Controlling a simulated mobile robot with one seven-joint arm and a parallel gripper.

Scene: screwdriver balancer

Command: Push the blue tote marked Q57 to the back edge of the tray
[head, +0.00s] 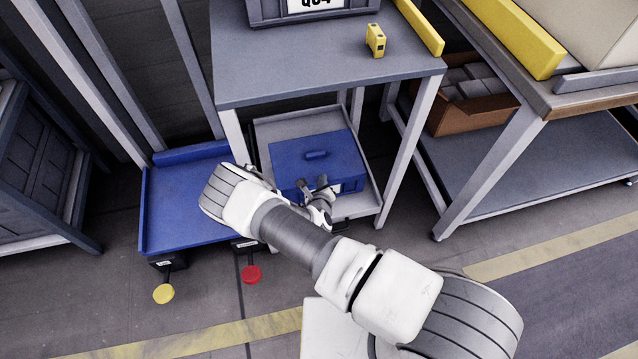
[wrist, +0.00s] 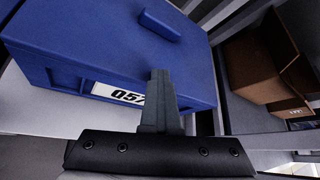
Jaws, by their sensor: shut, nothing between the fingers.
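The blue tote (head: 325,158) has a lid with a raised handle and sits on the grey tray (head: 290,124) under the grey table. Bare tray shows behind the tote and along its right side. In the wrist view the tote (wrist: 100,45) fills the upper left, and its white label reads Q57, partly hidden by my fingers. My gripper (head: 312,187) is shut and empty at the tote's front face, by the label. In the wrist view its closed fingertips (wrist: 158,75) overlap the front face; I cannot tell whether they touch it.
The grey table (head: 290,60) stands over the tray, with legs on both sides. A yellow block (head: 375,40) and a grey tote (head: 310,8) are on top. A blue platform (head: 185,205) is at the left. A cardboard box (head: 470,105) sits on the right bench's lower shelf.

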